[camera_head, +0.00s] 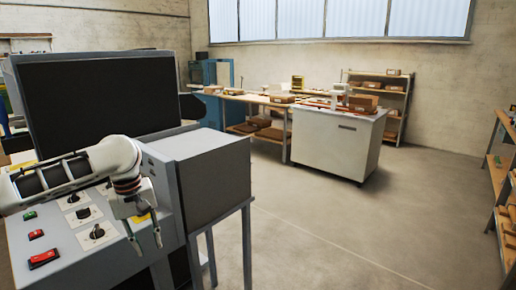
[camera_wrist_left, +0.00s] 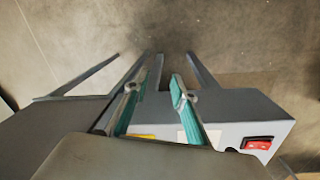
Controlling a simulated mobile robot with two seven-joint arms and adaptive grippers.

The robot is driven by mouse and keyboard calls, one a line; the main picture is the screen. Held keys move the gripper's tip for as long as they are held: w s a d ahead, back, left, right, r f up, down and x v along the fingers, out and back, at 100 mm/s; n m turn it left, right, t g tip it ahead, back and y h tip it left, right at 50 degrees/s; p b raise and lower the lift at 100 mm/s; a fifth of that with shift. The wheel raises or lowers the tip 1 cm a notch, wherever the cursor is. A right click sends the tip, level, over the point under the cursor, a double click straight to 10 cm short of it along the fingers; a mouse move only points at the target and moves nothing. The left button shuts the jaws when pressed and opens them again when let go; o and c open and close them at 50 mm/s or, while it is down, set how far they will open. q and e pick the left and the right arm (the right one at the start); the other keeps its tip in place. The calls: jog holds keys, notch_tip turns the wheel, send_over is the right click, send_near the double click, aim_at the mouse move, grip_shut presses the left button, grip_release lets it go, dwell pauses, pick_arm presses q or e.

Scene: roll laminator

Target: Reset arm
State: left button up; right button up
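My left arm comes in from the left in the head view, over the laminator's sloped control panel (camera_head: 80,250). My left gripper (camera_head: 145,228) points down at the panel's right edge. Its two fingers are apart with nothing between them, as the left wrist view (camera_wrist_left: 155,90) also shows. The panel carries several black knobs (camera_head: 97,232), a red rocker switch (camera_head: 44,258), a smaller red button (camera_head: 36,234) and a green button (camera_head: 30,215). The red switch also shows in the left wrist view (camera_wrist_left: 257,143), right of the fingers. My right gripper is not seen.
The laminator's dark upper housing (camera_head: 100,97) and grey side box (camera_head: 215,175) stand close behind and beside my left arm. A white cabinet (camera_head: 335,147), a workbench and shelves with boxes (camera_head: 380,85) stand farther back. The floor (camera_head: 330,225) at right is clear.

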pick_arm(q)
jog(key=s+d+f+m+t+h, duration=0.25)
jog(key=s+d+f+m, duration=0.2)
jog(key=d+f, duration=0.8)
jog(key=s+d+f+m+t+h, duration=0.25)
jog(key=s+d+f+h, duration=0.2)
jog(key=d+f, duration=0.8)
jog(key=s+a+f+m+t+y, duration=0.1)
jog(key=s+a+f+y, duration=0.1)
jog(key=s+a, duration=0.4)
jog(key=s+a+f+m+t+y, duration=0.1)
jog(key=s+a+f+t, duration=0.1)
jog(key=s+a+f, duration=0.3)
jog(key=s+a+f+m+t+y, duration=0.1)
jog(key=s+a+f+t+y, duration=0.1)
jog(key=s+a, duration=0.5)
jog(key=shift+s+f+y, duration=0.3)
jog(key=shift+s+f, duration=0.15)
jog(key=shift+f, duration=0.3)
jog(key=shift+a, duration=0.2)
